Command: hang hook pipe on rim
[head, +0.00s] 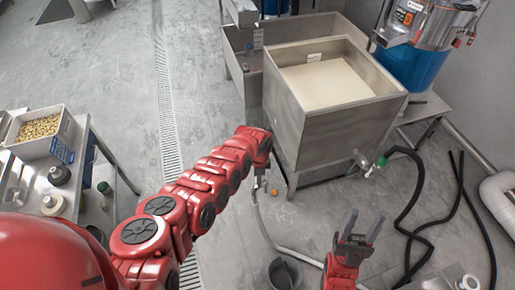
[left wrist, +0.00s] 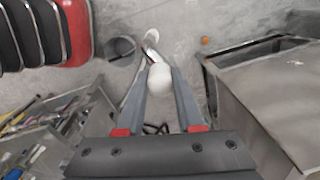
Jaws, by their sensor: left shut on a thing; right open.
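My left gripper (head: 261,184) is shut on the pale hook pipe (head: 268,232), beside the left front side of the steel tank. The pipe hangs down from the gripper and curves along the floor to the right. In the left wrist view, the pipe's rounded white part (left wrist: 158,84) sits between the two fingers. The square steel tank (head: 345,130) has an open rim around a cream-coloured content. The gripper is lower than this rim. My right gripper (head: 361,225) is open and empty, in front of the tank.
A grey bucket (head: 284,273) stands on the floor near the pipe. A blue machine (head: 416,55) stands at the back right. A steel table (head: 96,205) with a tray of beans (head: 40,132) is at left.

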